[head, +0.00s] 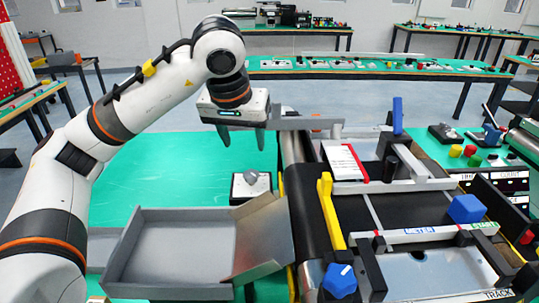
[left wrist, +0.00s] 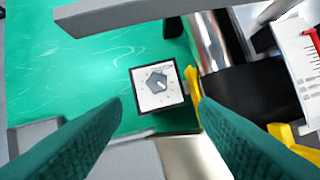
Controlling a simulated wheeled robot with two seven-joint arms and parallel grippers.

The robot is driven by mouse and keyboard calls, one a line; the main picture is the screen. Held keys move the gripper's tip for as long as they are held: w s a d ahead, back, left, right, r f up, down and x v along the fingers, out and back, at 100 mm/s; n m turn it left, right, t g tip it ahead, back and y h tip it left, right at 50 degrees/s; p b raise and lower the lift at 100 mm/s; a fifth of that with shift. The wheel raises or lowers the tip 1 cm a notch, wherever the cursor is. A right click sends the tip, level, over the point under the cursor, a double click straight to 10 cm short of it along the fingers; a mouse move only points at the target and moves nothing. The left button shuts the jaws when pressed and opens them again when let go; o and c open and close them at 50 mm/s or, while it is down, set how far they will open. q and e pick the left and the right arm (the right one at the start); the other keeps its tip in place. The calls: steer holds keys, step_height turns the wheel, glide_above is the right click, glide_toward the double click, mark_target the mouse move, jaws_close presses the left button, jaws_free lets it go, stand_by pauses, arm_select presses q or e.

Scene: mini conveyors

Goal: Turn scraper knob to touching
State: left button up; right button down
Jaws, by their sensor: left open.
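A grey knob (head: 251,177) sits on a small box with a white dial face (head: 240,190) on the green table, beside the conveyor's left side. In the left wrist view the grey, many-sided knob (left wrist: 156,83) shows from above on its white plate (left wrist: 145,100), with small marks around it and a light pointer line toward the lower right. My left gripper (head: 242,142) is open and empty above and behind the knob box in the head view. In the left wrist view its two green fingers are spread wide, with the knob between and beyond their tips. My right gripper is not in view.
A grey open tray (head: 185,245) stands just in front of the knob box. The black conveyor belt (head: 385,212) lies to the right, with a yellow lever (head: 328,212), a blue knob (head: 340,280) and a blue block (head: 466,208). A grey bar (head: 305,123) extends behind the gripper. Green table is clear at left.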

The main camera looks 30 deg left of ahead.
mark_target(250, 174)
arm_select(q)
steer(key=x, duration=1.1)
steer(key=shift+a+f, duration=0.25)
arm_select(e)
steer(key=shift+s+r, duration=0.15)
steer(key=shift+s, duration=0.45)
arm_select(q)
steer(key=c, duration=1)
steer(key=shift+o, duration=0.2)
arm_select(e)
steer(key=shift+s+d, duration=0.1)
arm_select(q)
steer(key=shift+n, duration=0.3)
